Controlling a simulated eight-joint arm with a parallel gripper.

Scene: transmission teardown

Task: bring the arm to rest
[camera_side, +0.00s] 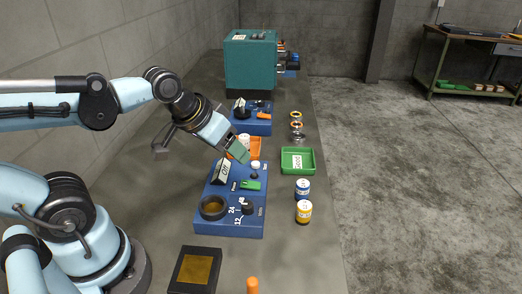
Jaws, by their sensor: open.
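My gripper (240,151) is at the end of my light blue arm, which reaches in from the left. It is above the far part of a blue fixture board (228,227), near an orange tray (255,145). I see nothing held in it, though the fingertips are small and partly lost against the things behind. A white cup-like part in the orange tray shows just beyond the gripper.
A green tray (312,160), a blue-labelled can (302,188) and a yellow can (304,211) stand on the right. A black box (195,269) is in front. A teal machine (250,62) stands at the back, behind a second blue board (250,127).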

